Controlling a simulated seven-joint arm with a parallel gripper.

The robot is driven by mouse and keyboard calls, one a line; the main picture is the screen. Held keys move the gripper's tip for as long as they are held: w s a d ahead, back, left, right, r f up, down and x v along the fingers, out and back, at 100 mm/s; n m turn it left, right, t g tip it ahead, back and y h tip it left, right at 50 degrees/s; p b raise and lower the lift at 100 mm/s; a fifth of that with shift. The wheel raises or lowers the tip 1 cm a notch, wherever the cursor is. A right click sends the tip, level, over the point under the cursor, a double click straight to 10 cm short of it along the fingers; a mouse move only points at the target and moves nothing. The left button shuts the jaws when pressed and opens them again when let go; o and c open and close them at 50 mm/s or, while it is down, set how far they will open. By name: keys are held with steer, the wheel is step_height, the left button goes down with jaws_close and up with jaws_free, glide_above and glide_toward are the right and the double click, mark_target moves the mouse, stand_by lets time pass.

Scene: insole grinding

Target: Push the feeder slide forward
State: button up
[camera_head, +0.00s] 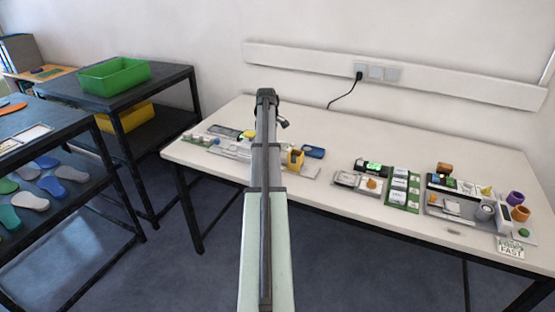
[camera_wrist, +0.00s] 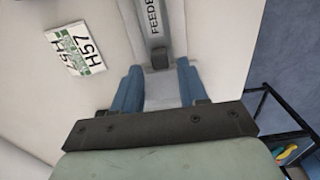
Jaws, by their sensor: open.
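In the wrist view a grey feeder slide (camera_wrist: 154,20), lettered "FEEDE" with the rest cut off, runs down from the top edge. A dark block (camera_wrist: 159,58) sits at its near end. My gripper (camera_wrist: 157,78) is open, with its two blue fingers apart on either side of a pale grey surface. The dark block lies between and slightly ahead of the fingertips. I cannot tell whether the fingers touch anything. In the head view my arm covers the middle of the table, and I cannot make out the gripper or slide there.
A white plate marked "H57" (camera_wrist: 77,48) lies left of the slide. The pale table (camera_head: 345,135) holds several small devices, including a yellow block (camera_head: 295,158) and a blue case (camera_head: 313,151). A dark rack with a green bin (camera_head: 115,76) stands left; the table's back is clear.

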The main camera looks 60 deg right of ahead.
steer(key=shift+f, duration=2.6)
steer(key=shift+r, duration=0.1)
stand_by(0.5)
steer(key=c, duration=0.4)
steer(key=shift+s, duration=0.1)
steer(key=shift+c, duration=0.2)
steer(key=shift+s, duration=2.95)
steer(key=o, duration=0.4)
steer(key=shift+o, duration=0.2)
